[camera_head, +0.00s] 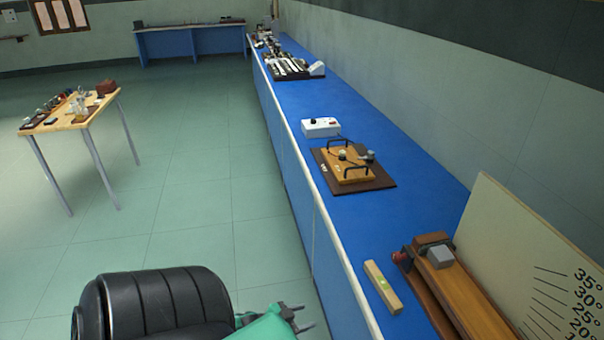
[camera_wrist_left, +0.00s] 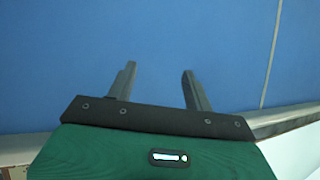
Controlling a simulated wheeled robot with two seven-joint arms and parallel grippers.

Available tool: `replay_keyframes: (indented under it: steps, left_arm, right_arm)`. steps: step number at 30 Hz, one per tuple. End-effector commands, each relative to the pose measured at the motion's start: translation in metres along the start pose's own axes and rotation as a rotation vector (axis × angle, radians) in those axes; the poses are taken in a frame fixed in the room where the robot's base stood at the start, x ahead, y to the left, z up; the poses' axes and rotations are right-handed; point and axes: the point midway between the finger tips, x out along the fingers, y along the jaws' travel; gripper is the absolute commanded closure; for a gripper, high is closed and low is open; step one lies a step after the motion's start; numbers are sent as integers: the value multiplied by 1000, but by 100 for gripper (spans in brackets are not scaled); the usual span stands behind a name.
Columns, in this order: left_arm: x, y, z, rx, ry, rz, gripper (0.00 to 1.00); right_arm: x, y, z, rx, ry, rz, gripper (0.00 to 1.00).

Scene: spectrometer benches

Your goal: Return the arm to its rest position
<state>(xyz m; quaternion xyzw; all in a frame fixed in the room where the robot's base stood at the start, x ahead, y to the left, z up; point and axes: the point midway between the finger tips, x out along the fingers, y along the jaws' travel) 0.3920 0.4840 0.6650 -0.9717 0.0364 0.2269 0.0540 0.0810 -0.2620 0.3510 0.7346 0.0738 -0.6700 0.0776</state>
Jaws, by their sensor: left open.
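My left gripper (camera_head: 299,318) is low in the head view, in front of the blue side of the long bench. Its two grey fingers point to the right and are apart. In the left wrist view the left gripper (camera_wrist_left: 158,78) shows two spread fingers with nothing between them, against a plain blue surface. My black and green left arm fills the bottom left of the head view. My right gripper is in neither view.
The long blue bench (camera_head: 374,214) runs along the wall. On it are a small wooden block (camera_head: 383,287), a brown wooden apparatus (camera_head: 462,290), an angle-scale board (camera_head: 530,255), a board with black handles (camera_head: 352,167) and a white box (camera_head: 320,127). A wooden table (camera_head: 68,119) stands left; the floor between is clear.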

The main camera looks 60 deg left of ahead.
Motion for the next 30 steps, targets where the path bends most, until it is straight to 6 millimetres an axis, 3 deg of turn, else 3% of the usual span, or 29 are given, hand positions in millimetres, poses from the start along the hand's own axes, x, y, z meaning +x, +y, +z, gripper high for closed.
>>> replay_keyframes:
  steps: [20, 23, 25, 30]
  left_arm:
    - [0, 1, 6, -1, -11, -4, 48]
    - [0, 6, 33, -4, -63, -20, 48]
    - [-1, 14, 68, -7, -134, -37, 48]
    - [-17, 62, 184, -9, -386, -59, 48]
  right_arm:
    - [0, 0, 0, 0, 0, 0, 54]
    - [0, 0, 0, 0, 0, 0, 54]
    - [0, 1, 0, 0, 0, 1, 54]
    - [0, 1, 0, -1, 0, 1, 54]
